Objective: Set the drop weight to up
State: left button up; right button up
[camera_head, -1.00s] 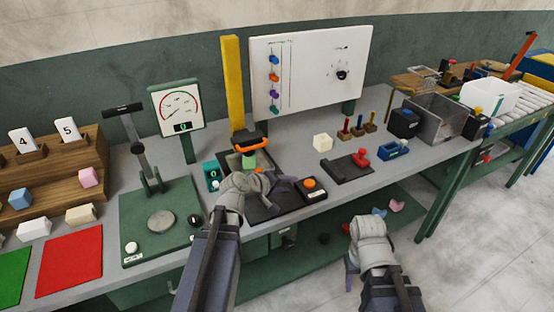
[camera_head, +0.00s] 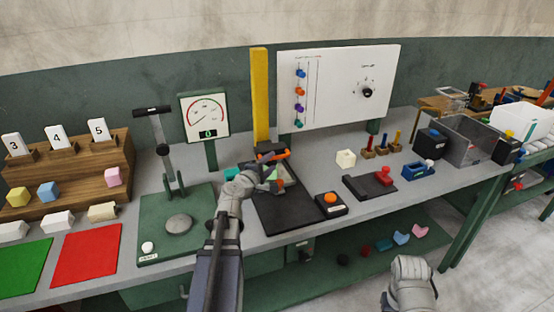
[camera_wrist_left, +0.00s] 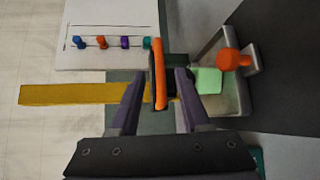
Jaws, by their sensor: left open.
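The drop weight (camera_head: 268,148) is a dark block with an orange handle bar, at the lower part of a tall yellow column (camera_head: 260,90). Its orange bar (camera_wrist_left: 158,75) also shows in the left wrist view, between the line of my two fingers. My left gripper (camera_head: 268,178) is open, just in front of and below the weight in the head view. In the wrist view its fingers (camera_wrist_left: 160,100) stand apart on either side of the bar; I cannot tell if they touch it. My right gripper (camera_head: 412,285) is low at the bottom right, its fingers hidden.
A grey tray with a pale green block (camera_wrist_left: 207,80) and an orange knob (camera_wrist_left: 232,60) lies beside the weight. A black box with an orange button (camera_head: 330,199) stands to the right. A lever press (camera_head: 165,150) and dial gauge (camera_head: 205,115) stand to the left.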

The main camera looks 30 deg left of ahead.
aim_at(276, 157)
pick_arm(q)
jog(key=w, duration=0.5)
jog(key=shift+a+f, duration=0.2)
jog(key=shift+f, duration=0.2)
grip_shut()
dwell(1.0)
